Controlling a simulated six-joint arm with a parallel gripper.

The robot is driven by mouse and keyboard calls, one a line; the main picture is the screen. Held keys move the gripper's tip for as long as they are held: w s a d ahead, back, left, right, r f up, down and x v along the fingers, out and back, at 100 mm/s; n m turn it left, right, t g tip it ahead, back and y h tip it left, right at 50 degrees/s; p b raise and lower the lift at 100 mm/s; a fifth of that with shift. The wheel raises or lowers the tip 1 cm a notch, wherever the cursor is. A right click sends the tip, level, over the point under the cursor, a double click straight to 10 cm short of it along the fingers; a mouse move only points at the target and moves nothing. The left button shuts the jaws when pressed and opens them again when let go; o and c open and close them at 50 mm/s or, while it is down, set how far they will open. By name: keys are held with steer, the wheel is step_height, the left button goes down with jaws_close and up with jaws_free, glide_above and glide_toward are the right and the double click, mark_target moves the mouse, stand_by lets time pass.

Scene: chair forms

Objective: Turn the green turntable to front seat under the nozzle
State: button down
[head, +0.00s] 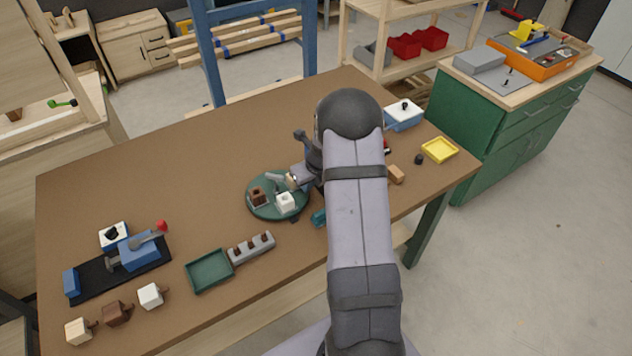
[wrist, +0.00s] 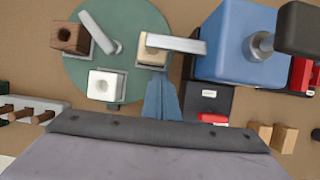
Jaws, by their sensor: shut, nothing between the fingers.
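The round green turntable (head: 262,207) lies on the table, left of my arm; the wrist view shows it at upper left (wrist: 105,60). It carries a brown block (wrist: 70,37) at left, a white block (wrist: 103,85) at the front and a cream block (wrist: 152,56) at right. A grey bar (wrist: 178,44), perhaps the nozzle arm, reaches from beside a blue housing (wrist: 238,42) over the cream block. Another grey bar (wrist: 97,32) lies across the turntable. A dark tab (wrist: 113,105) sticks out at its front rim. My gripper (wrist: 160,90) is shut and empty at the front-right rim, right of the tab; contact is unclear.
A green tray (head: 209,270) and a grey rack with brown pegs (head: 251,247) stand front left. A blue fixture (head: 138,252) and loose blocks (head: 116,313) are farther left. A yellow tray (head: 439,150) is at right. My arm hides part of the table. The back left is clear.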

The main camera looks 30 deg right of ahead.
steer(key=s+b, duration=0.1)
steer(key=s, duration=0.2)
steer(key=shift+s+f+b, duration=0.15)
steer(key=shift+s+b, duration=0.1)
steer(key=shift+b, duration=0.15)
steer(key=v, duration=1)
steer(key=shift+w+p, duration=0.15)
steer(key=shift+p, duration=0.3)
